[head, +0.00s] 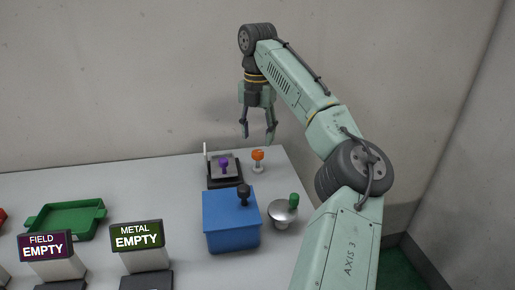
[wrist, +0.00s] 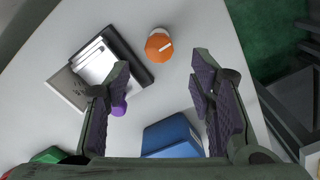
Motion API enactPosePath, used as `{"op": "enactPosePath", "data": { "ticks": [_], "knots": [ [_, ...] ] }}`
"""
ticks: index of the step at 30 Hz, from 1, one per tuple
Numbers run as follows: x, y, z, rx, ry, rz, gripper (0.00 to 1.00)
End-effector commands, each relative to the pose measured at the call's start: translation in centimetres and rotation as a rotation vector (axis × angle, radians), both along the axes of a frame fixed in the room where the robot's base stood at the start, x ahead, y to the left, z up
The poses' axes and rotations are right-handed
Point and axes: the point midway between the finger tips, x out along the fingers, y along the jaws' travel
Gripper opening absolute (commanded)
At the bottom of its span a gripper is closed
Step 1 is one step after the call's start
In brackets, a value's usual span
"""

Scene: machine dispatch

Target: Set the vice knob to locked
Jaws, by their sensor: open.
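The vice (head: 222,182) is a dark base with a pale metal plate at the back right of the table; it also shows in the wrist view (wrist: 128,58). An orange knob (head: 258,155) on a pale post stands just right of it. In the wrist view the orange knob (wrist: 158,48) has a white line pointing to the right and slightly up. No label for its setting is legible. My gripper (head: 257,137) is open and empty, pointing down above the knob and apart from it. In the wrist view the knob lies just beyond the gap between my fingertips (wrist: 161,70).
A purple knob (head: 224,162) stands at the vice plate. A blue box (head: 231,222) with a black knob is in front, and a silver dome (head: 282,212) with a green handle sits beside it. A green tray (head: 66,219) and signs reading EMPTY are to the left.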

Motion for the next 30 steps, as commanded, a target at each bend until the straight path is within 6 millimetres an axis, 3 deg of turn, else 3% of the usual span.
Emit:
{"op": "enactPosePath", "data": {
  "ticks": [3,10,21,30],
  "knots": [
    [0.0,0.0,-2.5,0.002,0.003,0.001,0.49],
    [0.0,0.0,-5.1,0.001,0.001,0.0,0.49],
    [0.0,0.0,-5.6,0.001,-0.001,-0.001,0.49],
    [0.0,0.0,-5.6,0.001,-0.001,-0.001,0.3]
  ]
}}
